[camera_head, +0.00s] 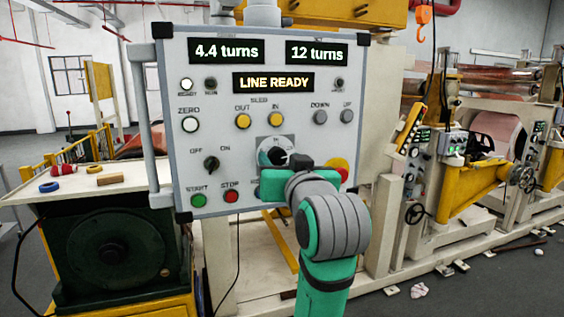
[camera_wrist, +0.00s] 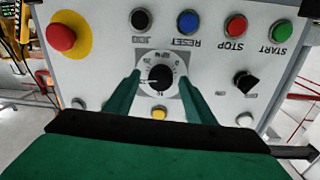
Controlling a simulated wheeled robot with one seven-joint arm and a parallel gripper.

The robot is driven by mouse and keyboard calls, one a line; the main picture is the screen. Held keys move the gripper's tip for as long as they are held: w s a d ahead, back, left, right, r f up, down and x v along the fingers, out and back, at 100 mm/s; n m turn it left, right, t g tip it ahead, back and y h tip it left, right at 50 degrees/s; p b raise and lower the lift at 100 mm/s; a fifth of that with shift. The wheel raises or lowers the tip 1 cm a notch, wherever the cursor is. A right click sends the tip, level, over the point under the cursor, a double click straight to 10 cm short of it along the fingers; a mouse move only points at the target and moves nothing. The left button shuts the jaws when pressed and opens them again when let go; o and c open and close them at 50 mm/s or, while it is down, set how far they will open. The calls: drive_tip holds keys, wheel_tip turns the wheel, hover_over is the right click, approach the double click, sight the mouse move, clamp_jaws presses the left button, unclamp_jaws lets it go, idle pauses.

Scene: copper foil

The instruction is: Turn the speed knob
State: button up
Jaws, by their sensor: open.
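The speed knob (camera_head: 272,152) is a round dark dial on a grey square plate in the lower middle of the control panel (camera_head: 330,210). In the wrist view the knob (camera_wrist: 160,76) shows a white pointer line and a ring of scale marks. My gripper (camera_wrist: 157,84) is open, with one green finger on each side of the knob. I cannot tell whether the fingers touch it. In the head view my green arm reaches up from below, and my gripper (camera_head: 285,170) hides the lower right of the knob's plate.
A red emergency button (camera_wrist: 61,37) on yellow sits beside the knob. Green start (camera_head: 198,200), red stop (camera_head: 231,196) and blue reset (camera_wrist: 188,22) buttons and a black selector (camera_head: 211,163) are near. Displays read "4.4 turns", "12 turns" and "LINE READY" (camera_head: 273,82).

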drive_tip(key=shift+c, duration=0.4)
drive_tip(key=c, duration=1)
drive_tip(key=shift+o, duration=0.2)
drive_tip(key=shift+d, duration=0.1)
